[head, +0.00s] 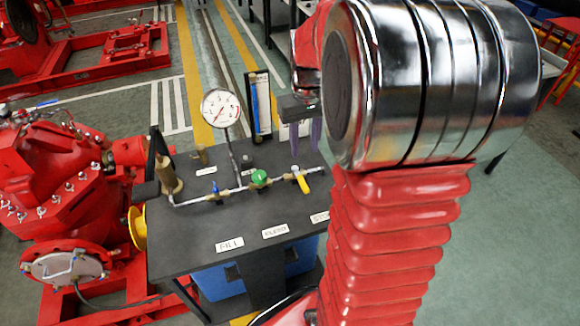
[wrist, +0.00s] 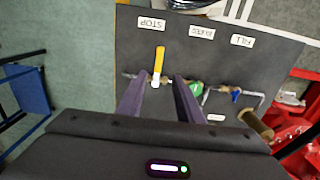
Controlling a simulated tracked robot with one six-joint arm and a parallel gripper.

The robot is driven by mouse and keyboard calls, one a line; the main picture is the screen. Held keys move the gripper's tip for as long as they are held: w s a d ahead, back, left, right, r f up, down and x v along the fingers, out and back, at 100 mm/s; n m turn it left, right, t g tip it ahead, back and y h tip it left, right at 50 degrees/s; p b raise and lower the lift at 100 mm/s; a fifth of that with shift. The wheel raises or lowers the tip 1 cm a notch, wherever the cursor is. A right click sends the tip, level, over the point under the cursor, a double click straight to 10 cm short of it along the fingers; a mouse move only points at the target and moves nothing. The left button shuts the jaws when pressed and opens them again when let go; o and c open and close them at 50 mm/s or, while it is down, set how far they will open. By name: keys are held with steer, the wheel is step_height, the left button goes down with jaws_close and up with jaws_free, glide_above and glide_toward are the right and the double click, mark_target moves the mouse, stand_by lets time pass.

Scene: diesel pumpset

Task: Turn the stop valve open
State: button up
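The stop valve (head: 302,183) has a yellow lever and sits at the right end of a thin pipe on the dark bench top. Its lever lies roughly crosswise to the pipe, pointing toward the STOP label (head: 320,217). In the wrist view the yellow lever (wrist: 160,58) points up from the pipe, in line with the gap between my fingers. My gripper (head: 305,140) is above and behind the valve, its purple fingers spread apart. In the wrist view the gripper (wrist: 158,95) is empty, and no contact with the lever shows.
A green-handled valve (head: 260,177) and a blue-handled valve (head: 215,188) sit left of the stop valve on the same pipe. A pressure gauge (head: 221,108) stands behind them, and a brass fitting (head: 168,176) at the left. The bench front is clear except for labels.

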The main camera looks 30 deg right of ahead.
mark_target(302, 183)
steer(key=shift+d+f, duration=0.1)
stand_by(0.3)
step_height(302, 183, down, 14)
steer(key=shift+r, duration=0.1)
stand_by(0.6)
steer(key=shift+c, duration=0.5)
jaws_close()
steer(key=shift+a, duration=0.25)
steer(key=shift+d, duration=0.1)
